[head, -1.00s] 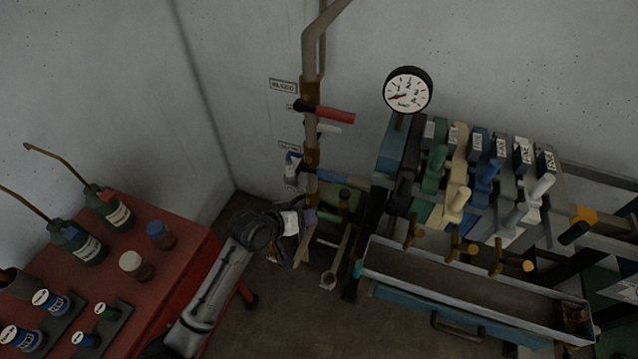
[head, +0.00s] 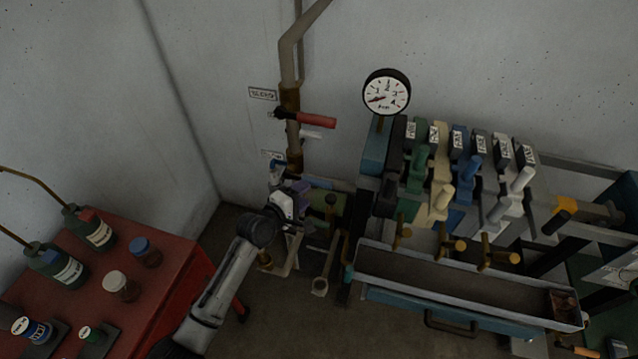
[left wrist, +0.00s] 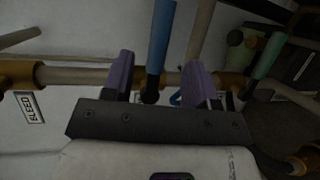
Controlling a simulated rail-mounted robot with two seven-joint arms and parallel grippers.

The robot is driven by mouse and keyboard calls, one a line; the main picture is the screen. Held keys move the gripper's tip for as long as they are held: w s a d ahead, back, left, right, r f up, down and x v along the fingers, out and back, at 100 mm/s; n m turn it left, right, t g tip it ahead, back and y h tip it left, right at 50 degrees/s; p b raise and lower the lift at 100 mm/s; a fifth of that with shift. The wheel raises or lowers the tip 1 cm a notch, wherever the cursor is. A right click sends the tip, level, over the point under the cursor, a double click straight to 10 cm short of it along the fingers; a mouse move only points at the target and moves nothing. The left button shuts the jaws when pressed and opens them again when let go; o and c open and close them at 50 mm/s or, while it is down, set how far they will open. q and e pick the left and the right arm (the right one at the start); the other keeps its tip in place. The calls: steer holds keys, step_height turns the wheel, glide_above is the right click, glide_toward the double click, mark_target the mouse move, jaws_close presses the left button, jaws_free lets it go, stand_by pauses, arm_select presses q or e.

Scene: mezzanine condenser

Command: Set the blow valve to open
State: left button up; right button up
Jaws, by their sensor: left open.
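A vertical pipe (head: 292,105) on the wall carries valves with lever handles. The upper one has a red handle (head: 316,119) pointing right. Below it, a blue lever (left wrist: 160,45) shows in the left wrist view; I cannot tell from the tags which valve is the blow valve. The gripper hides much of this valve in the head view. My right gripper is not in view.
A tag that seems to read BLEED (left wrist: 30,107) is beside the pipe. A green lever (left wrist: 268,55) is right of the fingers. A pressure gauge (head: 386,92), colored levers and a grey trough (head: 470,284) stand right. A red cabinet (head: 180,262) with bottles stands left.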

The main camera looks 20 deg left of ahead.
mark_target(316, 185)
arm_select(q)
steer(key=b+x, duration=0.1)
steer(key=x, duration=0.6)
steer(key=shift+w+d, duration=0.15)
steer(key=shift+w, duration=0.15)
steer(key=shift+f, duration=0.1)
jaws_close()
